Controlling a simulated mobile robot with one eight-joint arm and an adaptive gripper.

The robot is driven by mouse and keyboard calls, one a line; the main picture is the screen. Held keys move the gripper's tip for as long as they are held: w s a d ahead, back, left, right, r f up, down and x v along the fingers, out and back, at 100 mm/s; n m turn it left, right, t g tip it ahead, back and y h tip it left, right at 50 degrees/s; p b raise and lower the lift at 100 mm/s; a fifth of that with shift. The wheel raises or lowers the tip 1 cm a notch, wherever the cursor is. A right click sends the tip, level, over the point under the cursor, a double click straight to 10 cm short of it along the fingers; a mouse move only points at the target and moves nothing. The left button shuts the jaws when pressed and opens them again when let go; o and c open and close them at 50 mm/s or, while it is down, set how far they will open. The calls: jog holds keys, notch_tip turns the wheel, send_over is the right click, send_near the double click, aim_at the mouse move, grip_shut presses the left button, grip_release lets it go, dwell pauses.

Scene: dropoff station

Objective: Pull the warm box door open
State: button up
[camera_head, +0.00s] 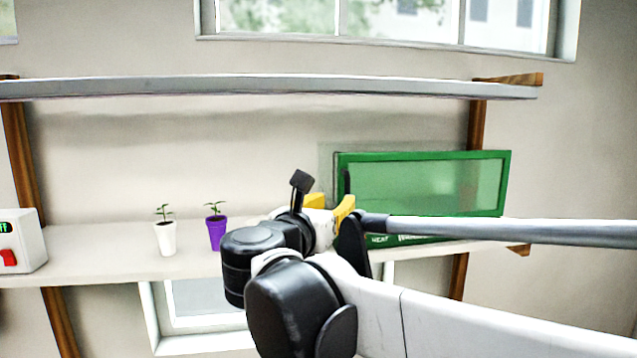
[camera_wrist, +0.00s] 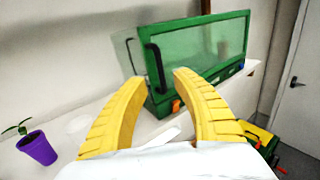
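The warm box (camera_head: 508,180) is a green-framed case with a clear front panel, at the right end of the shelf. It also shows ahead in the wrist view (camera_wrist: 203,22). A black upright handle (camera_wrist: 153,66) is on the left side of its front; in the head view a dark bar shows at the left edge. My gripper (camera_wrist: 157,80) has its yellow fingers apart and empty. The handle appears beyond and between the fingertips; I see no clear contact. In the head view my gripper (camera_head: 329,203) is left of the box, and my arm hides its lower front.
The shelf (camera_head: 95,262) holds a white pot (camera_head: 166,240) and a purple pot (camera_head: 216,234) with seedlings, and a white device (camera_head: 22,240) with a red switch. An upper shelf (camera_head: 260,86) runs above. A green and yellow object (camera_wrist: 262,140) is low at right in the wrist view.

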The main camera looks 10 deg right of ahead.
aim_at(346, 193)
jog(key=p+x, duration=0.1)
jog(key=x, duration=0.7)
jog(key=shift+w+d+p, duration=0.2)
jog(key=shift+w+p, duration=0.1)
jog(key=shift+p, duration=0.05)
jog(key=shift+c, duration=0.5)
grip_shut()
